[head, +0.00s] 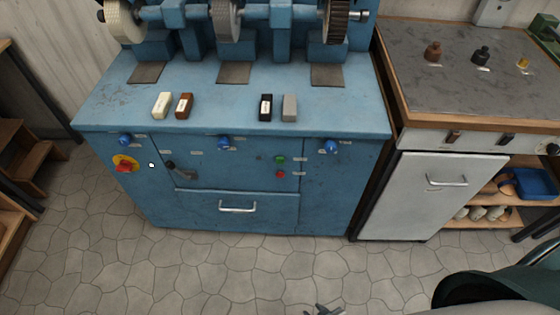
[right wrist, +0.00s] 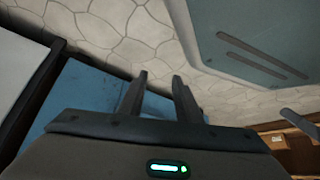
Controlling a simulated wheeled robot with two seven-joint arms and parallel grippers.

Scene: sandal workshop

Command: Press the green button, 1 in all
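The small green button (head: 280,159) is on the front panel of the blue grinding machine (head: 240,206), right of centre in the head view. It sits just above a red button (head: 280,174). My right gripper (head: 324,309) shows only in part at the bottom edge of the head view, well short of the panel. In the right wrist view its two fingers (right wrist: 160,76) stand apart with nothing between them. The green button cannot be made out in the right wrist view. My left gripper is in neither view.
A red and yellow switch (head: 124,165), a black lever (head: 178,171) and several blue knobs (head: 331,146) are also on the machine front. Coloured blocks (head: 184,105) lie on its top. A workbench cabinet (head: 428,195) stands at the right. The stone floor (head: 190,268) in front is clear.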

